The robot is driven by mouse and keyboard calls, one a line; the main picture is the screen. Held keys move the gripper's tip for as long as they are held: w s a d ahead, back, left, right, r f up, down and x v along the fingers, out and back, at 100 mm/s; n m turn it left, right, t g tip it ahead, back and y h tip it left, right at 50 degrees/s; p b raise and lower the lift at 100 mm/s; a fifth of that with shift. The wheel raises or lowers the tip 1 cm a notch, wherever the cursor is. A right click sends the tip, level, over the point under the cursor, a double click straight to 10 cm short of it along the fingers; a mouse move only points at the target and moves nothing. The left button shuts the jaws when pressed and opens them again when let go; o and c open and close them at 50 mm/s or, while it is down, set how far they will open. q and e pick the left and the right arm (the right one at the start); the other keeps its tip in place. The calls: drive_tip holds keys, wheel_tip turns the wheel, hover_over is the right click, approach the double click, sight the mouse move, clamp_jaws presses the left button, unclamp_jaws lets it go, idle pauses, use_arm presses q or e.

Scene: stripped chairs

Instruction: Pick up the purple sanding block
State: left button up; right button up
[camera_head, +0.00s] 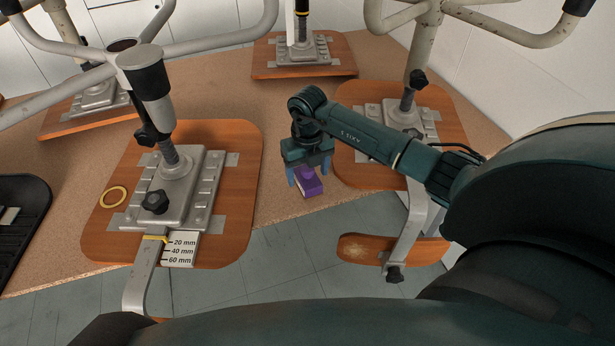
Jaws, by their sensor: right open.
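The purple sanding block (309,187) lies on the brown speckled tabletop near its front edge, between two wooden chair seats. It has a pale strip along one lower side. My right gripper (308,174) points down at the block with its blue fingers open. One finger shows on each side of the block in the picture. Whether the fingers touch it, I cannot tell. The gripper body hides the block's far part. My left gripper is not in view.
Upturned chair seats with metal bases stand left (240,165) and right (452,105) of the block. A yellow ring (113,197) and a step gauge marked in millimetres (181,250) lie on the left seat. A black tray (22,215) is at far left.

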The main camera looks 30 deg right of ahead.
drive_tip(key=shift+f, duration=0.8)
drive_tip(key=shift+c, duration=0.2)
drive_tip(key=shift+r, duration=0.1)
drive_tip(key=c, duration=1.1)
